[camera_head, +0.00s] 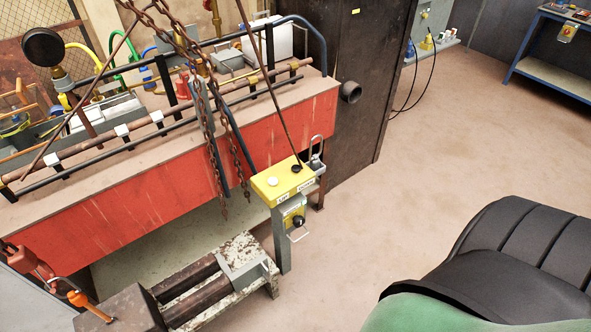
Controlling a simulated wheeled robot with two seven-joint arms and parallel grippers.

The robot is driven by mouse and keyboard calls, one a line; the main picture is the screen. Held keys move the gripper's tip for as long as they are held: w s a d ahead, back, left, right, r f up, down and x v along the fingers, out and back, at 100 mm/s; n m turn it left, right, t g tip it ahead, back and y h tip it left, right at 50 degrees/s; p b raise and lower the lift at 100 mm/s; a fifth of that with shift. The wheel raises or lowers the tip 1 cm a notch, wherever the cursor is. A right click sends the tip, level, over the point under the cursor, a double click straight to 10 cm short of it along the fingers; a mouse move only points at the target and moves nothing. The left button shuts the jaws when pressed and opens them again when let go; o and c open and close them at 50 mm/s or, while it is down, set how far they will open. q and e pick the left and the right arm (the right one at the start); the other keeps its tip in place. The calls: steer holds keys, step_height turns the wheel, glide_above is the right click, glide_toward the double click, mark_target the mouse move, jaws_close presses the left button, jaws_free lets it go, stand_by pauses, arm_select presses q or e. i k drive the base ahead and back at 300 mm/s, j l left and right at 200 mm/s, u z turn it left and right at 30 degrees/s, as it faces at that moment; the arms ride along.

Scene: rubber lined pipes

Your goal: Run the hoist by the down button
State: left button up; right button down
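The hoist control is a yellow box (284,188) on a grey post, in front of the red bench. Its top carries a white button (272,182) at the left and a black button (296,169) at the right. Small labels on its front edge seem to read UP under the white button and DOWN under the black one. Rusty hoist chains (207,120) hang in front of the bench, left of the box. Their upper end is out of view. Neither of my grippers is in view, and nothing touches the buttons.
A red-sided bench (150,190) with pipes, hoses and a gauge fills the left. A low metal stand with dark pipes (190,290) is below it. A black seat-like shape (500,270) with a green part fills the lower right. Open floor (440,140) lies between.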

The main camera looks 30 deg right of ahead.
mark_target(296, 169)
steer(key=i+j, duration=0.2)
steer(key=j, duration=0.15)
steer(key=i+j, duration=0.2)
steer(key=i+j+z, duration=0.1)
steer(key=j, duration=0.35)
steer(key=z, duration=1.55)
steer(key=i+j, duration=0.05)
